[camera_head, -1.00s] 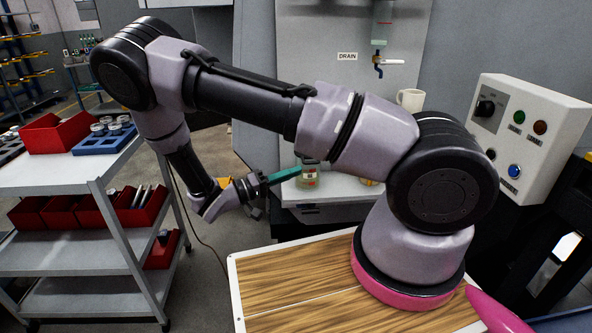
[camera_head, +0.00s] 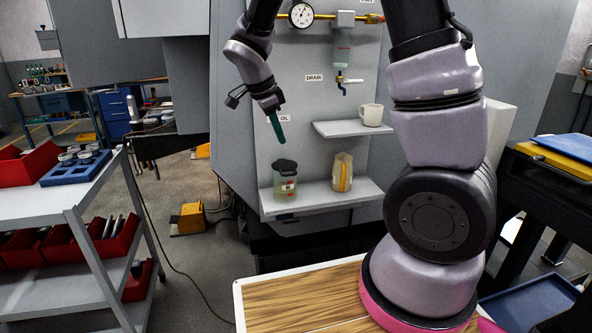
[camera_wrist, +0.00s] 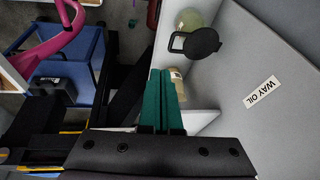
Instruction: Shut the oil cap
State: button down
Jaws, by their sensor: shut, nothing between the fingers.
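The oil jar (camera_head: 286,188) is clear with greenish contents and stands on the left part of the lower wall shelf. Its black oil cap (camera_head: 285,166) is at the top of the jar. In the wrist view the cap (camera_wrist: 203,43) shows as a dark disc beside a dark ring, and it looks swung open, tilted off the mouth. My gripper (camera_head: 281,140) has green fingers, pressed together and empty, pointing down above the jar, apart from the cap. In the wrist view my gripper (camera_wrist: 160,73) lies below and left of the cap.
A beige container (camera_head: 343,172) with a yellow strip stands right of the jar on the lower shelf (camera_head: 315,198). A white mug (camera_head: 371,115) sits on the upper shelf (camera_head: 345,128). A gauge (camera_head: 301,15) and pipework are above. The grey wall panel is close behind the jar.

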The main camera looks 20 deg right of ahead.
send_near(291, 175)
jog(key=s+d+x, duration=0.1)
jog(key=x, duration=0.4)
jog(key=shift+w+a+f, duration=0.25)
jog(key=shift+w+f, duration=0.35)
jog(key=shift+w, duration=0.05)
jog(key=shift+s+f, duration=0.15)
jog(key=shift+f, duration=0.55)
jog(key=shift+r, duration=0.1)
